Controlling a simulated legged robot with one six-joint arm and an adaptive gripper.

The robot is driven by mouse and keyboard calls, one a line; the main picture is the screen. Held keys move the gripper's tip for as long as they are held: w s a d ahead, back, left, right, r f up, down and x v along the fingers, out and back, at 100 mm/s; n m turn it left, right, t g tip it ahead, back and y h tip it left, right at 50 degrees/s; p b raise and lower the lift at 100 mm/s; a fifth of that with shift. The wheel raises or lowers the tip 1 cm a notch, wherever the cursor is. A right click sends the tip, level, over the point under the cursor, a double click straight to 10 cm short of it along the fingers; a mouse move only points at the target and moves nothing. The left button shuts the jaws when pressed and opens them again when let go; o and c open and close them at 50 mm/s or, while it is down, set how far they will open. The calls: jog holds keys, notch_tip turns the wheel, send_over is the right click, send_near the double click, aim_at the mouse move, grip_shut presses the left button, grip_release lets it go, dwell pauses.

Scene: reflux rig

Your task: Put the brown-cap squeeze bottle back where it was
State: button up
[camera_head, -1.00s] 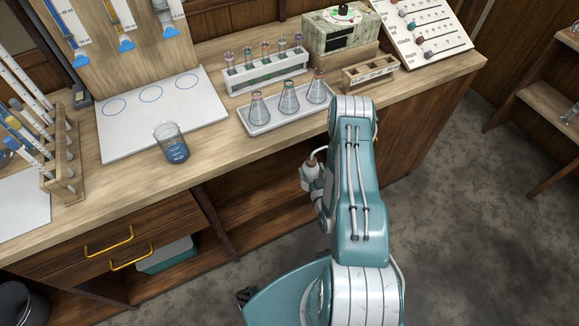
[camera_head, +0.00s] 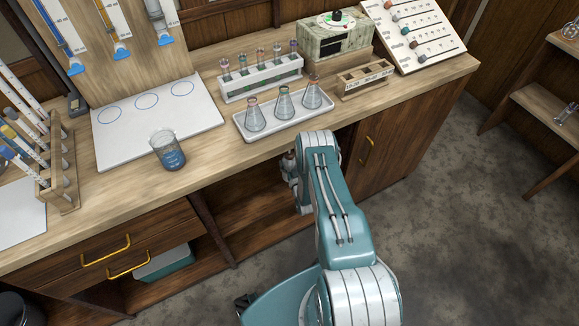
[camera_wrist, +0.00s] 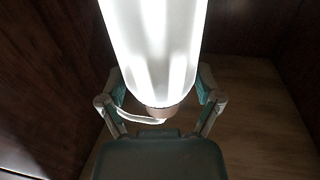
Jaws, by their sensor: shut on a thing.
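The white squeeze bottle (camera_wrist: 155,45) fills the top middle of the wrist view, with its brown cap (camera_wrist: 158,111) and thin white spout towards the bottom of that picture. My gripper (camera_wrist: 160,85) is shut on it, one finger on each side. In the head view my gripper (camera_head: 291,172) is low at the front of the bench, at the open space under the counter. There the bottle is mostly hidden by the counter edge and my arm.
The wrist view shows dark wooden walls and a bare wooden board (camera_wrist: 255,110) around my gripper. Above is the counter (camera_head: 215,150) with a tray of flasks (camera_head: 250,134), a test-tube rack (camera_head: 235,92) and a beaker (camera_head: 168,155). A closed cabinet door (camera_head: 390,150) is on the right.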

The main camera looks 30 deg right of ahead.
jog(key=shift+w+a+f, duration=0.1)
jog(key=shift+w+f, duration=0.15)
notch_tip(320, 180, down, 2)
jog(key=shift+f, duration=0.5)
jog(key=o, duration=0.5)
jog(key=shift+f, duration=0.1)
jog(key=shift+o, duration=0.2)
jog(key=s+a, duration=0.2)
jog(key=s, duration=1)
